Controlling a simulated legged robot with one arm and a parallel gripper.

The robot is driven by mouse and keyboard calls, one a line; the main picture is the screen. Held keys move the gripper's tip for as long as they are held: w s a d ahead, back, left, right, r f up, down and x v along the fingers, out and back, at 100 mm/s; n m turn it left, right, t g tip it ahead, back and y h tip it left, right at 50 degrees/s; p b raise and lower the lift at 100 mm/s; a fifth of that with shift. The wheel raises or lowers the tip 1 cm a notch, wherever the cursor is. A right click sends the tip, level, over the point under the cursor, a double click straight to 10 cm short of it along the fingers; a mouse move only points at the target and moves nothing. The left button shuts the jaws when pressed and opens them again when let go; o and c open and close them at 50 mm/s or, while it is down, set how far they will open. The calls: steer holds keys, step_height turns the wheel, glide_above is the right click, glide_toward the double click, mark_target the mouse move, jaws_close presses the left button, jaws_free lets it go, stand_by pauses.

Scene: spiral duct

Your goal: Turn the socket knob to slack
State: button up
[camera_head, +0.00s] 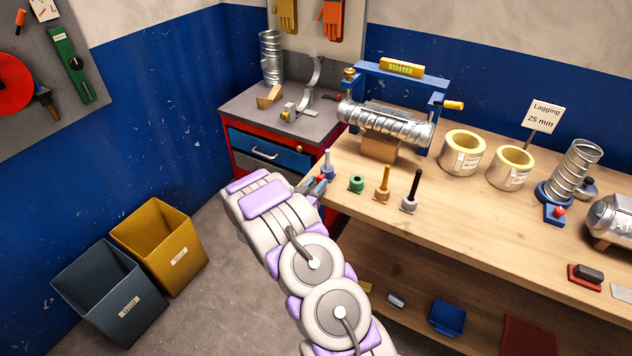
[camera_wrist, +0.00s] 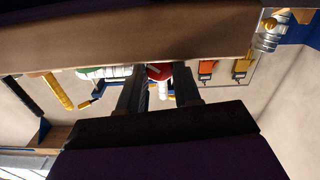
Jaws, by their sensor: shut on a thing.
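My gripper (camera_head: 317,186) is at the left front corner of the workbench, beside a small blue socket (camera_head: 327,174) with a pale upright post. It is shut on a small red knob at that socket, mostly hidden in the head view. In the wrist view the red knob (camera_wrist: 159,72), with a pale stub beside it, shows between the two dark fingers (camera_wrist: 158,92). The knob's turn angle and any slack mark cannot be made out.
A green knob (camera_head: 356,184), a yellow-handled post (camera_head: 383,185) and a black-handled post (camera_head: 410,191) stand close to the right. A duct lies in a blue frame (camera_head: 444,105) behind. Two bins (camera_head: 158,248) stand on the floor at left.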

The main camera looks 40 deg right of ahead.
steer(key=n+p, duration=0.2)
steer(key=p, duration=0.1)
steer(key=shift+w+a+r, duration=0.1)
steer(key=shift+r, duration=0.15)
steer(key=shift+f+n+p, duration=0.1)
steer(key=shift+n+p, duration=0.25)
steer(key=shift+n, duration=0.35)
steer(key=o, duration=1.1)
steer(key=shift+f, duration=0.1)
steer(key=shift+c, duration=0.2)
steer(key=p+v, duration=0.1)
steer(key=v, duration=1.6)
steer(key=shift+a+p, duration=0.2)
steer(key=shift+p, duration=0.2)
steer(key=shift+f, duration=0.1)
